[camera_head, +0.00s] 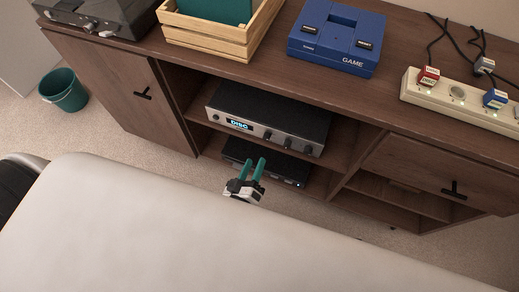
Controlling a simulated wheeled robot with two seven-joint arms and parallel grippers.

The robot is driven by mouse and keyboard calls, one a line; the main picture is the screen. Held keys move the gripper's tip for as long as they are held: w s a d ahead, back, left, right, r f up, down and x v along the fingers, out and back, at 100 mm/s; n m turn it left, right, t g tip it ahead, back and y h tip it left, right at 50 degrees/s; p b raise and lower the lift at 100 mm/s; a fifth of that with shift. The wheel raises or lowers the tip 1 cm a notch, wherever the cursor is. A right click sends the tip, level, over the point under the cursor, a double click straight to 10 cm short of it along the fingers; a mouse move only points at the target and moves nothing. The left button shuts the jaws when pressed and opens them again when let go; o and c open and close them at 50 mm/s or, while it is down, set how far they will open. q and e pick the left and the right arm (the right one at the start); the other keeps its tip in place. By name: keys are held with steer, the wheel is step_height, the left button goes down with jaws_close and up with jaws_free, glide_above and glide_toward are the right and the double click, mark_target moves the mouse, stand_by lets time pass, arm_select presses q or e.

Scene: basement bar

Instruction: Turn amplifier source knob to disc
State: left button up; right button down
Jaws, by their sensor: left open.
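The amplifier (275,113) is a black box with a silver front, standing on the upper shelf of the open middle bay of the brown cabinet. Its small lit display (238,124) reads DISC. Dark knobs sit to the right of the display: a left one (267,135), a middle one (288,143) and a right one (308,150). Which is the source knob I cannot tell. My left gripper (254,164) has green fingers and is open and empty. In the picture it is below the amplifier front and overlaps the black box beneath. My right gripper is not in view.
A black box (289,166) is on the shelf below the amplifier. On the cabinet top (275,62) are a wooden crate (207,41), a blue game console (337,38) and a power strip (456,95) with plugs. A green bucket (63,91) stands on the carpet at left.

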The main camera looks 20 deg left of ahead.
arm_select(q)
steer(key=shift+s+r, duration=0.1)
steer(key=shift+s, duration=1.6)
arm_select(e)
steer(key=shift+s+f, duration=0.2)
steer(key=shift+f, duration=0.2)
arm_select(q)
steer(key=s+a+f+m+g+h, duration=0.1)
steer(key=s+f+m+g, duration=0.1)
steer(key=f+m+g, duration=0.4)
steer(key=s+a+f+m+g+h, duration=0.1)
steer(key=s+a+f+m+g, duration=0.15)
steer(key=f+g, duration=0.4)
steer(key=s+a+f+m+g+y+p, duration=0.1)
steer(key=s+a+g+p, duration=0.1)
steer(key=s+p, duration=0.6)
steer(key=s+a+f+m+g+y+p, duration=0.1)
steer(key=s+a+p, duration=0.3)
steer(key=s+p, duration=0.4)
steer(key=s+f+g, duration=0.1)
steer(key=s, duration=0.4)
steer(key=shift+a+f, duration=0.15)
steer(key=shift+a, duration=0.15)
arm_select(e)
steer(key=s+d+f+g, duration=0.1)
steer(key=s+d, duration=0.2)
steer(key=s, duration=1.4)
